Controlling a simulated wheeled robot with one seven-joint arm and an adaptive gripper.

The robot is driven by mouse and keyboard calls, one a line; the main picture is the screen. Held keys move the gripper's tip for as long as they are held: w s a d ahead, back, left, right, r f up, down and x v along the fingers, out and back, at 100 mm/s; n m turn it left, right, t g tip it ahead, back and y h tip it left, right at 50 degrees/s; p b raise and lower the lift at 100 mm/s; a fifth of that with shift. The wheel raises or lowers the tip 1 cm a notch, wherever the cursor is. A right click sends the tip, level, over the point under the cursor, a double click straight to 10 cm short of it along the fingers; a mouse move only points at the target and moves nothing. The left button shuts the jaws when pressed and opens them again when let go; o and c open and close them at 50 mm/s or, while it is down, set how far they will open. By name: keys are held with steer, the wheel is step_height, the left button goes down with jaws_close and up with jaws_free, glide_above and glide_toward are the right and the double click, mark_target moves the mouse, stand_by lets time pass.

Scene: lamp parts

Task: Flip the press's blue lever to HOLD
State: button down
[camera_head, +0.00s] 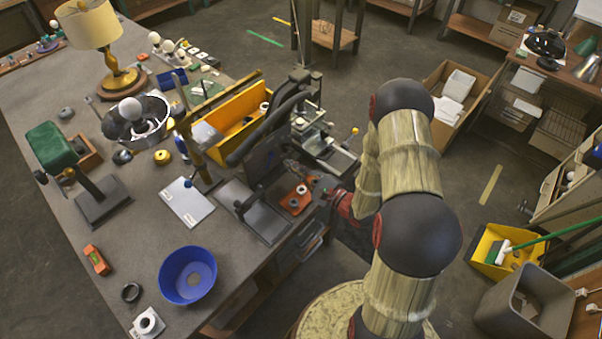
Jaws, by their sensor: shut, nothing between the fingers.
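The press (262,160) is a dark frame with thick curved black arms, standing near the right edge of the workbench above grey base plates. A small blue knob (188,183) on a thin rod shows left of it, over a pale plate (182,208); it looks like the blue lever. Its labels are too small to read, so I cannot tell its setting. My gripper (293,167) is beyond my red wrist, at the right side of the press, dark against dark. It is shut and empty, well to the right of the blue knob. Its fingertips are hard to make out.
A yellow bin (245,110) stands behind the press. An orange plate with small parts (296,199) lies beside it. A blue bowl (188,275), a green-topped stand (52,147) and a lamp (90,30) are on the workbench (120,230). Bare surface lies front left.

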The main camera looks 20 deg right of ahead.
mark_target(269, 162)
steer(key=shift+x, duration=1.75)
